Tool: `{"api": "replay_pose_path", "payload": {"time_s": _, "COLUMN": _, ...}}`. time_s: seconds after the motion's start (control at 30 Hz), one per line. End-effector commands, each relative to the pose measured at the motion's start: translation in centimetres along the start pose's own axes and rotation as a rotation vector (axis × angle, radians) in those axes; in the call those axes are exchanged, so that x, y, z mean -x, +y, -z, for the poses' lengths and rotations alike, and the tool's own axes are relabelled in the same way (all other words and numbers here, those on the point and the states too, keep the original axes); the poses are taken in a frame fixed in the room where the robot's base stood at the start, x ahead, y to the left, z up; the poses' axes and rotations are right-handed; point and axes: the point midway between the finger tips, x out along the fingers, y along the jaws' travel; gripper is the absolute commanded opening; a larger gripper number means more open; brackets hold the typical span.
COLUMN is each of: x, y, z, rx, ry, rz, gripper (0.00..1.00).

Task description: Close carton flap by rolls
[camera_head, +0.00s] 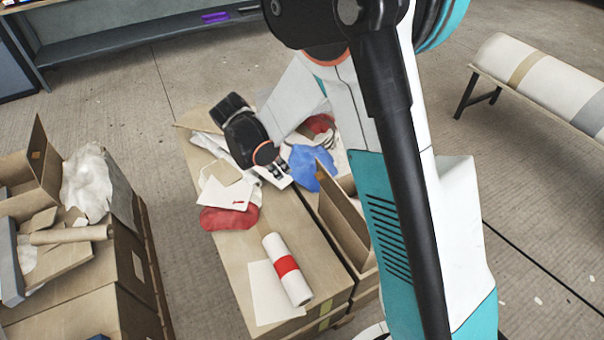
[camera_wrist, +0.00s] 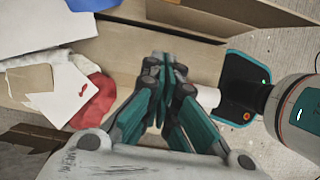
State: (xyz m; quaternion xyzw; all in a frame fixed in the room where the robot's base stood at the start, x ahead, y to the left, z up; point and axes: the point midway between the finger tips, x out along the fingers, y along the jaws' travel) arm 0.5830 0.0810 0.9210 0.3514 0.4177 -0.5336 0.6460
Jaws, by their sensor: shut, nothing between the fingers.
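A brown carton flap (camera_head: 342,222) stands upright along the right side of the central boxes, partly hidden by my arm. A cardboard panel, likely this flap, crosses the top of the wrist view (camera_wrist: 188,17). A white roll with a red band (camera_head: 287,268) lies on the near part of the box top, left of the flap. A white rounded piece, possibly that roll, shows in the wrist view (camera_wrist: 207,97) right of the fingers. My gripper (camera_head: 277,171) is shut and empty above the cluttered far part of the box top. Its fingers meet in the wrist view (camera_wrist: 158,63).
Red cloth (camera_head: 230,217), blue cloth (camera_head: 308,165) and white sheets (camera_head: 222,193) lie around my gripper. Another open carton (camera_head: 75,290) with scraps stands at the left. Floor between the boxes is clear.

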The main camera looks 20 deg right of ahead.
Motion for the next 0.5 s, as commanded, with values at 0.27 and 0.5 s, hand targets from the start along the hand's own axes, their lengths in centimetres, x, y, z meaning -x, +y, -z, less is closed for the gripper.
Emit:
{"api": "replay_pose_path", "payload": {"time_s": 0.27, "x": -2.5, "y": 0.1, "z": 0.3, "rx": 0.015, "ry": -0.004, "rz": 0.005, "gripper": 0.0}}
{"api": "replay_pose_path", "payload": {"time_s": 0.5, "x": -7.3, "y": 0.1, "z": 0.3, "rx": 0.013, "ry": -0.004, "rz": 0.004, "gripper": 0.0}}
